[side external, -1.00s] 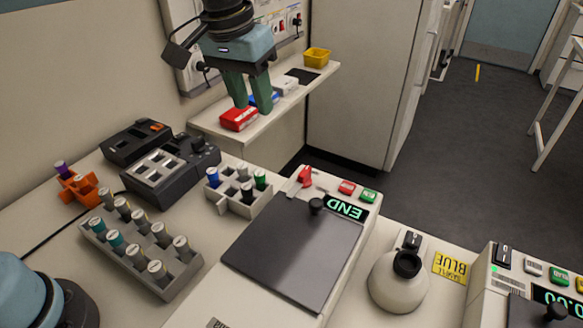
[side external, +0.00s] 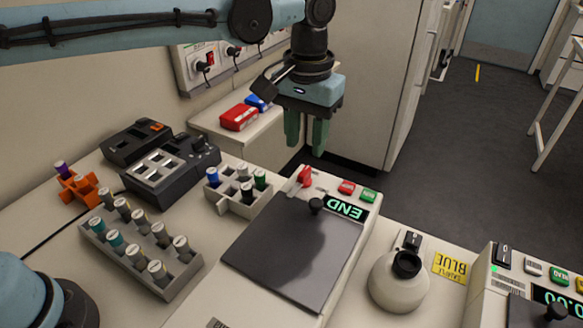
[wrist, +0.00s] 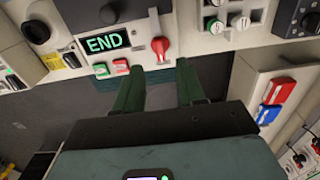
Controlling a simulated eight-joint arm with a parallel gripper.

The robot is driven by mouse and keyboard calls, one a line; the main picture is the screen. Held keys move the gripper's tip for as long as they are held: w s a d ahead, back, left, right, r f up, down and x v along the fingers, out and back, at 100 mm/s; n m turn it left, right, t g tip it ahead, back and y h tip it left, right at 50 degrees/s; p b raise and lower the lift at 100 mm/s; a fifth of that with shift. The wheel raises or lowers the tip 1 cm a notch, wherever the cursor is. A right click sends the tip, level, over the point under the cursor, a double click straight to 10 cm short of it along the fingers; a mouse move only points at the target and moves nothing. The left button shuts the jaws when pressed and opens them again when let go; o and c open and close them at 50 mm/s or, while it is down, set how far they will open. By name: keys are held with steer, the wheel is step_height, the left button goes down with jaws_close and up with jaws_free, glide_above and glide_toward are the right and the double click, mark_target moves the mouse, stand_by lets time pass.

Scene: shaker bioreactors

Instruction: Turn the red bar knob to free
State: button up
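The red bar knob (side external: 305,177) sits on the back left of the shaker's panel, beside the display (side external: 346,208) that reads END. It also shows in the wrist view (wrist: 160,47), just beyond the fingertips. My gripper (side external: 305,150) hangs pointing down above and slightly behind the knob, apart from it. In the wrist view my gripper (wrist: 159,65) has its two green fingers spread with nothing between them. The knob's markings are too small to read.
A red button (side external: 347,187) and a green button (side external: 369,195) are right of the knob. A vial rack (side external: 232,200) is close on the left. A white flask (side external: 398,288) stands right.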

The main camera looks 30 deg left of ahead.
mark_target(305, 171)
step_height(305, 171, down, 7)
steer(key=shift+r, duration=0.15)
stand_by(0.4)
jaws_close()
